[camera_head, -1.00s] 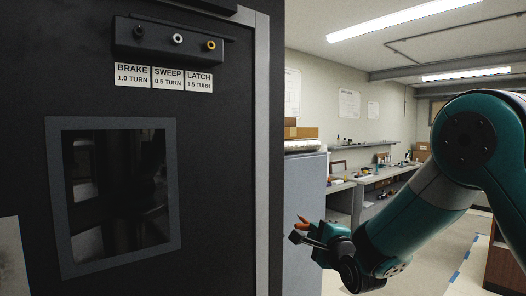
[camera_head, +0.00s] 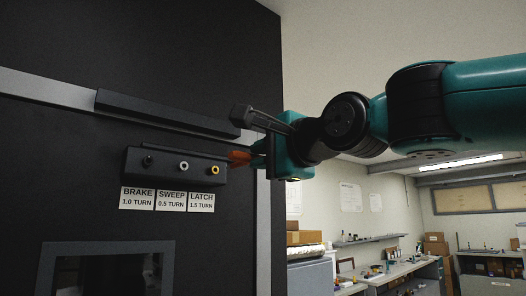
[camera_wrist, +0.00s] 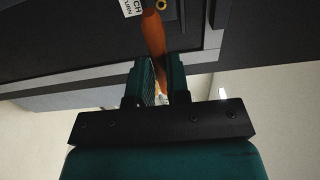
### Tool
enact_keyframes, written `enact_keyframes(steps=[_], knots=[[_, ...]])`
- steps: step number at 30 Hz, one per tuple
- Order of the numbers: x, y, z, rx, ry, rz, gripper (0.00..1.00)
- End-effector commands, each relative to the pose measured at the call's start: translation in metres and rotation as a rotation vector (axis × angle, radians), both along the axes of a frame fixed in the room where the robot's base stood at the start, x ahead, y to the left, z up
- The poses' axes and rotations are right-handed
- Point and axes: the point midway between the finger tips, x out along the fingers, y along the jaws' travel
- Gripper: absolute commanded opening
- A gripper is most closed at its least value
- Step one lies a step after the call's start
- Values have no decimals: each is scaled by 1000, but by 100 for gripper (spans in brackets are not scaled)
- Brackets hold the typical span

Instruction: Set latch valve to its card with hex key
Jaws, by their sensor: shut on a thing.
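The latch valve (camera_head: 215,170) is the yellow-ringed socket at the right end of a dark block on the black panel. Its card (camera_head: 201,202) below reads LATCH 1.5 TURN. The yellow ring of the latch valve also shows at the top of the wrist view (camera_wrist: 161,5). My gripper (camera_head: 260,158) is just right of the block, shut on the orange handle of the hex key (camera_head: 240,158). In the wrist view the orange handle (camera_wrist: 153,35) sticks out from between the jaws toward the panel. I cannot make out the key's metal tip.
Two other valves, brake (camera_head: 148,160) and sweep (camera_head: 183,166), sit left of the latch valve with their own cards. A dark bar (camera_head: 165,113) juts out above the block. A workbench (camera_head: 400,275) stands far behind at the right.

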Motion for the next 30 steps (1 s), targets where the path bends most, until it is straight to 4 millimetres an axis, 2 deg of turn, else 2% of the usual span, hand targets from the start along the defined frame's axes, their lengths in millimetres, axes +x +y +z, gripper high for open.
enact_keyframes(steps=[16, 28, 30], knots=[[-6, -1, 2, -1, -2, 3, 0], [33, 25, 5, -2, 0, 3, 0], [32, 24, 3, -1, -3, 3, 0]])
